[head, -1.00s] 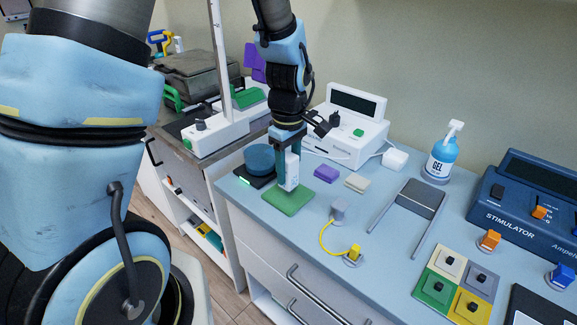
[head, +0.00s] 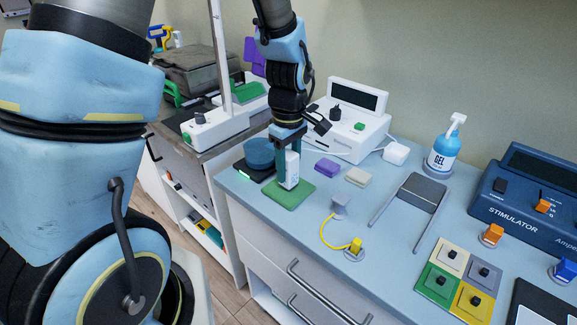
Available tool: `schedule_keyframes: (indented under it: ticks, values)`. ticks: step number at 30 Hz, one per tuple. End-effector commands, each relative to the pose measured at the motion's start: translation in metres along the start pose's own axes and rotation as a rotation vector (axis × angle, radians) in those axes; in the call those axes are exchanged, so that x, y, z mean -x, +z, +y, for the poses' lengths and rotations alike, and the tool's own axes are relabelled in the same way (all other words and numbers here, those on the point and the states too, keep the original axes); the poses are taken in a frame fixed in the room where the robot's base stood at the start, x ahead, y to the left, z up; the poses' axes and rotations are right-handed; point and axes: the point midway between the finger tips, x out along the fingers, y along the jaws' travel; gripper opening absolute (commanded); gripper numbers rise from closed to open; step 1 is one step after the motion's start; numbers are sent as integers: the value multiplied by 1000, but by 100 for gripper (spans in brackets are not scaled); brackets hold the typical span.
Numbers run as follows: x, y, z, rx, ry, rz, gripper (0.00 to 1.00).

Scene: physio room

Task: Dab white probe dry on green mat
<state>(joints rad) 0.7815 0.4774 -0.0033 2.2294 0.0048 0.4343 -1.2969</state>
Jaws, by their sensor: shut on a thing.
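The white probe (head: 292,168) stands upright in my gripper (head: 289,160), at the left part of the blue-grey counter. My gripper is shut on it, with the teal fingers pointing down. The green mat (head: 297,196) lies flat under the probe near the counter's front left edge. The probe's lower end is at the mat's surface or just above it; I cannot tell whether they touch. Part of the probe is hidden by the fingers.
A blue round thing on a black base (head: 260,153) is close left of my gripper. A purple block (head: 327,167) and a beige block (head: 357,177) lie to the right. A white device (head: 352,133) stands behind. A grey metal stand (head: 421,192) and a gel bottle (head: 445,150) are farther right.

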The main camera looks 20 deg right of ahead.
Motion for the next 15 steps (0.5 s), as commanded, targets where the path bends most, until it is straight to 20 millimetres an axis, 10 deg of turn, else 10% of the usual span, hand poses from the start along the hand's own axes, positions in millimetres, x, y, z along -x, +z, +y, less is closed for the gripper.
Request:
schedule_keyframes:
  ticks: [15]
  values:
    - [-6,0,0,0,0,0,0]
